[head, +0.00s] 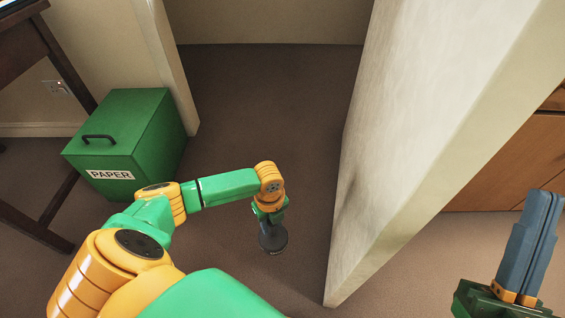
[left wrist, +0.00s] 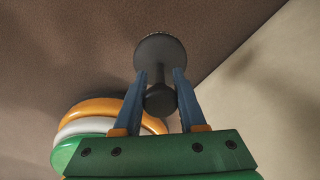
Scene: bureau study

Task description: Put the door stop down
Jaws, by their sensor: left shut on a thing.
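The door stop (head: 274,242) is dark grey, with a wide round disc and a narrower knob. In the head view it is low over the carpet, left of the pale door (head: 400,130). My left gripper (head: 269,219) points down at it. In the left wrist view the two blue fingers of my left gripper (left wrist: 160,88) are on either side of the knob of the door stop (left wrist: 160,52). I cannot tell whether the disc touches the floor. My right gripper (head: 541,205) is at the right edge, fingers together, with nothing visible between them.
A green bin marked PAPER (head: 130,140) stands on the left, beside a dark wooden table (head: 22,50). The brown carpet (head: 260,100) is clear through the doorway. Wooden furniture (head: 510,165) is behind the door on the right.

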